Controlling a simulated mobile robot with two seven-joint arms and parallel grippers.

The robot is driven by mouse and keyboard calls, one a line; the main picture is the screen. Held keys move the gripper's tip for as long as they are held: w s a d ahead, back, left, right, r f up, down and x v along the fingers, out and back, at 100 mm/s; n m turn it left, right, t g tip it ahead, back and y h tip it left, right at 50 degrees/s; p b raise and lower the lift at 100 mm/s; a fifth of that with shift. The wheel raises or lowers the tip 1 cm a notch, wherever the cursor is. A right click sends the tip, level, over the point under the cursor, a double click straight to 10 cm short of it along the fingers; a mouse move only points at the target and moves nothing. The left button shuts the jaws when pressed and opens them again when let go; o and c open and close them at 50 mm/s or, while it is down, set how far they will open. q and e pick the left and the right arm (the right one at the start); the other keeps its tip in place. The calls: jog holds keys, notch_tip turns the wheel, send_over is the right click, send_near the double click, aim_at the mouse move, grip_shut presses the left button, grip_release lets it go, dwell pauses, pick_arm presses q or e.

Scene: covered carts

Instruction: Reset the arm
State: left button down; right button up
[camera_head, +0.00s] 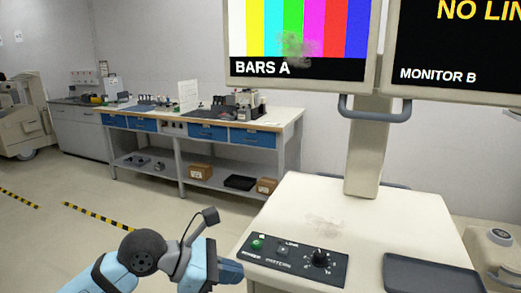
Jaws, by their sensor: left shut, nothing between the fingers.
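My left gripper (230,271) shows at the bottom of the head view, beside the left edge of a cream cart (375,226). Its dark fingers are shut with nothing between them, and they sit close to the cart's black control panel (295,259). The panel carries a green button, a small switch and a black knob (320,258). I cannot tell whether the fingers touch the panel or cart. My blue left arm comes in from the bottom left. My right gripper is not in view.
Two monitors, one with colour bars (300,30) and one reading NO LINK or similar (455,50), stand on the cart's post. A dark tray (430,273) lies at the cart's front right. A workbench (290,118) stands behind.

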pick_arm(q)
jog(key=s+d+n+g+h, duration=0.1)
jog(key=s+d+n+h, duration=0.15)
jog(key=s+h, duration=0.2)
jog(key=a+f+n+t+y, duration=0.25)
jog(key=f+n+t, duration=0.2)
jog(key=n, duration=0.65)
jog(key=a+f+n+t+y, duration=0.2)
jog(key=a+f+n+t, duration=0.3)
jog(key=n, duration=0.7)
jog(key=a+f+n+t+y, duration=0.3)
jog(key=n+t, duration=0.4)
jog(key=n, duration=0.4)
jog(key=s+a+f+n+g+y, duration=0.35)
jog(key=s+f+n, duration=0.25)
jog(key=f, duration=0.3)
jog(key=s+a+f+n+g+y, duration=0.2)
jog(key=s+f+n+g, duration=0.2)
jog(key=s+f+n, duration=0.4)
notch_tip(320, 180, up, 13)
jog(key=a+m+p, duration=0.1)
jog(key=p, duration=1.8)
jog(key=shift+s+p, duration=0.15)
jog(key=shift+p, duration=0.25)
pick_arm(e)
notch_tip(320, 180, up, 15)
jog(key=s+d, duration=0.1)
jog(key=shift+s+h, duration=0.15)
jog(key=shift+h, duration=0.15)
